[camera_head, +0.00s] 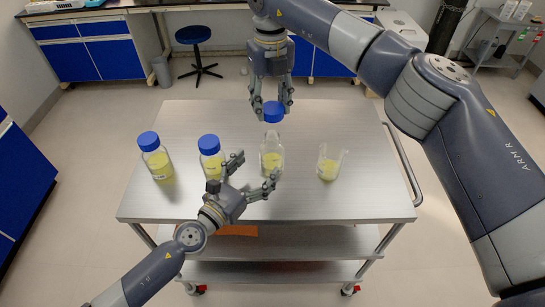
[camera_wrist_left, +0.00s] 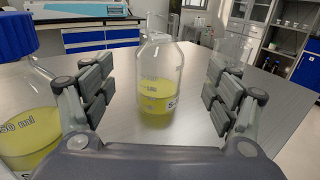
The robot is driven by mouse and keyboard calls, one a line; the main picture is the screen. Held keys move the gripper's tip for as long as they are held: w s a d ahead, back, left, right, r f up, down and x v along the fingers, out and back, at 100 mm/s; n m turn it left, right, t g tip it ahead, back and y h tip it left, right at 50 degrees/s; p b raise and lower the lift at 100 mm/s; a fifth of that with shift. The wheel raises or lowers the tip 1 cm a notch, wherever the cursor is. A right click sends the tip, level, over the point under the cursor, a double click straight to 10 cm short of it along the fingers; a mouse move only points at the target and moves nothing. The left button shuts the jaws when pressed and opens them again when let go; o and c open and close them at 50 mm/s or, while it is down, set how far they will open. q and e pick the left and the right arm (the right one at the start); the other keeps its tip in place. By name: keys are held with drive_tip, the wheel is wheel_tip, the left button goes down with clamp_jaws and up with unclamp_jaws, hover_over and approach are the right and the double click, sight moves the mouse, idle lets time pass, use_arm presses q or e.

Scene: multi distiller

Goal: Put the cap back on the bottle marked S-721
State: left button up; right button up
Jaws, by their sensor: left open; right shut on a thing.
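The open glass bottle (camera_head: 271,160) holds yellow liquid and stands upright on the steel cart. It also shows in the left wrist view (camera_wrist_left: 160,75), with a bare neck and a label starting with "S"; the rest is unreadable. A blue cap (camera_head: 273,112) is in my right gripper (camera_head: 271,108), which is shut on it above the bottle; any gap to the neck is unclear. My left gripper (camera_head: 256,174) is open at the near side of this bottle. In the left wrist view its fingers (camera_wrist_left: 158,92) stand apart on either side of the bottle, with visible gaps.
Two blue-capped bottles with yellow liquid stand left, one at far left (camera_head: 158,158) and one close to my left gripper (camera_head: 211,158). A beaker with yellow liquid (camera_head: 329,165) stands right. The cart top (camera_head: 340,205) is clear at its front right.

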sight(271, 150)
use_arm(q)
drive_tip(key=x, duration=0.7)
drive_tip(key=shift+w+d, duration=0.1)
drive_tip(key=shift+w, duration=0.1)
drive_tip(key=c, duration=1.6)
use_arm(e)
drive_tip(key=shift+f, duration=2.45)
